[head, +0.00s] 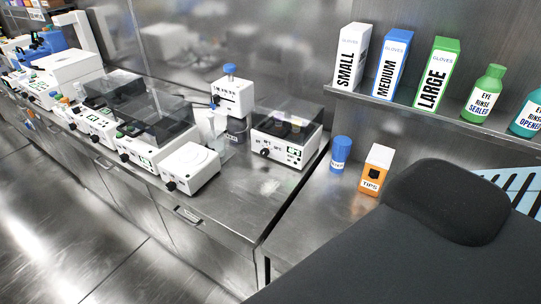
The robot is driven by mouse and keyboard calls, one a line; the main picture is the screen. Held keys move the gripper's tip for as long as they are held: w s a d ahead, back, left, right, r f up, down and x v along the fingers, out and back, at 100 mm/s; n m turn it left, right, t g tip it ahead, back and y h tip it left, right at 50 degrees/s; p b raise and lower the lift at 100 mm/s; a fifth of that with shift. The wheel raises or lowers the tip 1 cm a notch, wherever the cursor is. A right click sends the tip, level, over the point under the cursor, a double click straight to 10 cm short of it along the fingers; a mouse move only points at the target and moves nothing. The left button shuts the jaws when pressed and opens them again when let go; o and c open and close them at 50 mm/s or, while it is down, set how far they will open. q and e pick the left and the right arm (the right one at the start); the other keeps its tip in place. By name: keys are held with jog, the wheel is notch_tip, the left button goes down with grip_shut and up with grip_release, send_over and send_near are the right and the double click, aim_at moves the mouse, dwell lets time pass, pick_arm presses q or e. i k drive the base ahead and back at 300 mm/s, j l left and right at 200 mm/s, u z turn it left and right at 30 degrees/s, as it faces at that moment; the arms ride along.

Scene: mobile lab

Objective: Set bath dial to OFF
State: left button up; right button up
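A white box-shaped device with a clear lid (285,140), which looks like the bath, stands on the right part of the steel bench. A black dial (264,152) is on the left of its front face, with small temperature-like marks above it and a small green display to the right. The dial's exact setting is too small to read. Small items show dimly under the lid. Neither of my grippers is in view.
Several white devices with black knobs line the bench to the left, including a flat-topped one (190,168). A blue-capped bottle (340,154) and an orange tips box (376,170) stand to the right. A shelf (400,108) holds glove boxes. A large dark shape covers the lower right.

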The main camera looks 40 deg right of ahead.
aim_at(265, 152)
jog(key=i+j+z, duration=0.1)
jog(key=z, duration=0.95)
jog(key=j+z, duration=0.35)
jog(key=i+j+z, duration=0.1)
jog(key=j+z, duration=0.45)
jog(key=j, duration=0.35)
jog(key=k+j+z, duration=0.15)
jog(key=j, duration=1.25)
jog(key=k, duration=0.05)
